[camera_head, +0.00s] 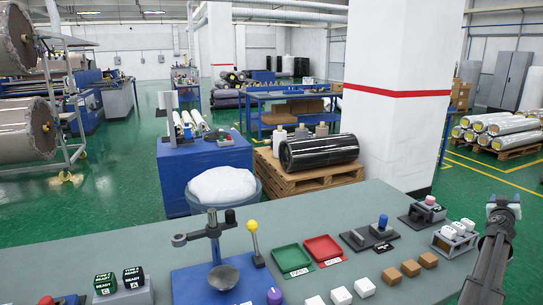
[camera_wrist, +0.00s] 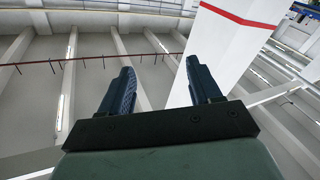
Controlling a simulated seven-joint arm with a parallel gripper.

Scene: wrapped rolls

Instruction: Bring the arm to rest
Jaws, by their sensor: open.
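My gripper (camera_head: 503,203) is raised above the right end of the bench, pointing upward, with my arm below it at the right edge of the head view. In the wrist view my gripper (camera_wrist: 160,72) shows two dark blue fingers spread apart with nothing between them. Beyond the fingers are the ceiling beams and a white pillar (camera_wrist: 232,50) with a red stripe. My gripper touches nothing that I can see.
The grey-green bench (camera_head: 375,205) holds a green tray (camera_head: 292,258), a red tray (camera_head: 324,248), white blocks, brown blocks (camera_head: 410,268) and a yellow-knobbed lever (camera_head: 254,240). A rack of white pieces (camera_head: 456,236) stands close left of my arm. A black wrapped roll (camera_head: 320,152) lies behind the bench.

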